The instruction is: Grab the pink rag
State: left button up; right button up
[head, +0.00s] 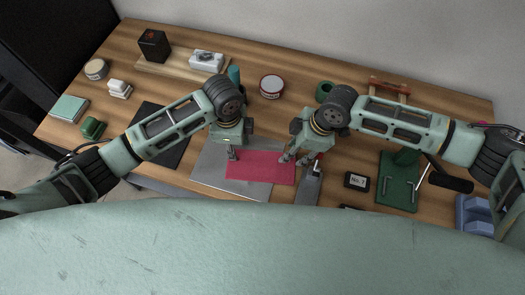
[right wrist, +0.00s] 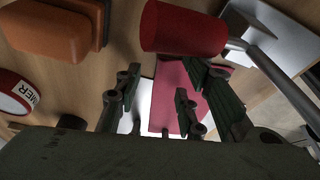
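The pink rag (head: 262,172) lies flat on a grey metal sheet (head: 209,165) near the front of the wooden table. It also shows beyond the fingers in the right wrist view (right wrist: 170,97). My left gripper (head: 233,154) points down at the rag's left end; its fingertips look close together, and whether they grip anything is unclear. My right gripper (head: 293,158) is at the rag's right end, with its fingers spread apart. In the right wrist view the fingers (right wrist: 160,105) are open with nothing held between them.
A red-handled metal tool (head: 309,183) lies close to my right gripper; its red handle (right wrist: 185,30) looms in the wrist view. A red-and-white tin (head: 271,86) stands behind. A black label block (head: 357,181) and green stand (head: 397,186) are to the right.

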pick_arm(q)
jog(key=shift+f, duration=0.15)
jog(key=c, duration=0.7)
pick_arm(e)
jog(key=shift+f, duration=0.1)
jog(key=c, duration=0.7)
pick_arm(q)
grip_shut()
pick_arm(e)
grip_shut()
pick_arm(q)
jog(key=shift+f, duration=0.1)
pick_arm(e)
jog(key=shift+f, duration=0.1)
